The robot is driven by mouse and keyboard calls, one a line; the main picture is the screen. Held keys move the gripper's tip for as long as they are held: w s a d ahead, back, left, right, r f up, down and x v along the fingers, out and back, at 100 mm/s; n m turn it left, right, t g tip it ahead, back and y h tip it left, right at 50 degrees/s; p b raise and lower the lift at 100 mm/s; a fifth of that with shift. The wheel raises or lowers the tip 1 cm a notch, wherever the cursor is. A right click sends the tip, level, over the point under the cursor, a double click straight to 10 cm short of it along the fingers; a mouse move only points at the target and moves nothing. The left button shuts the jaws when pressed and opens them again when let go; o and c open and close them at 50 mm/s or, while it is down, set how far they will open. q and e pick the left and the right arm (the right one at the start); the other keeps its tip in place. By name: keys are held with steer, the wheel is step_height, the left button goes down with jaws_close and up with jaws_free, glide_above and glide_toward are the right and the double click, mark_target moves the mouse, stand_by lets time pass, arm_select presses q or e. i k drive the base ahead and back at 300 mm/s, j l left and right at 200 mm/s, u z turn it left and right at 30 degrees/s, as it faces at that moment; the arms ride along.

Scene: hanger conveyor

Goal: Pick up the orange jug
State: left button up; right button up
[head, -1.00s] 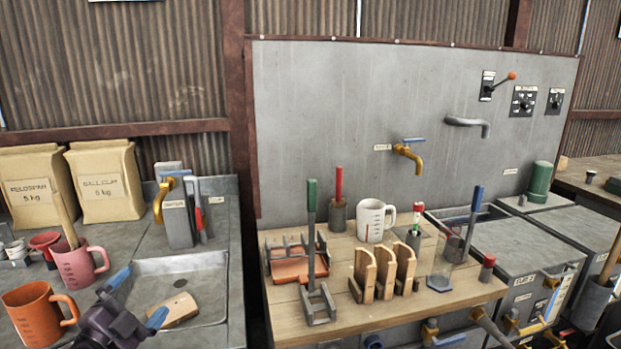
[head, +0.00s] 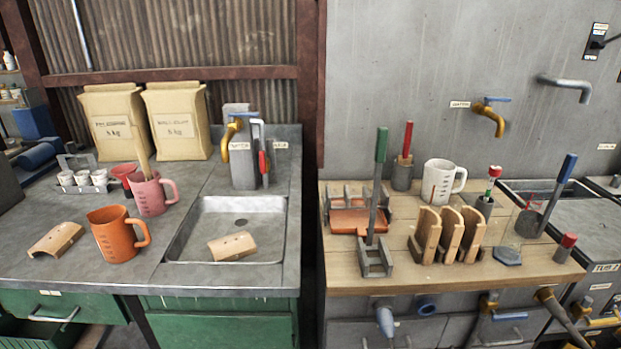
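The orange jug (head: 118,238) stands upright on the grey counter at the left, left of the sink. Its handle points right, toward the sink, and dark marks show on its side. A pink jug (head: 149,196) stands just behind it with a wooden stick in it. Neither of my grippers shows in the head view now, and nothing visible touches the orange jug.
A curved wooden piece (head: 55,240) lies left of the orange jug, another (head: 232,247) in the sink (head: 212,215). A red cup (head: 124,178) and a rack of small cups (head: 84,178) stand behind. A gap separates this counter from the wooden bench (head: 440,283).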

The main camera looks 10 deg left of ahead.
mark_target(111, 226)
steer(key=u, duration=1.5)
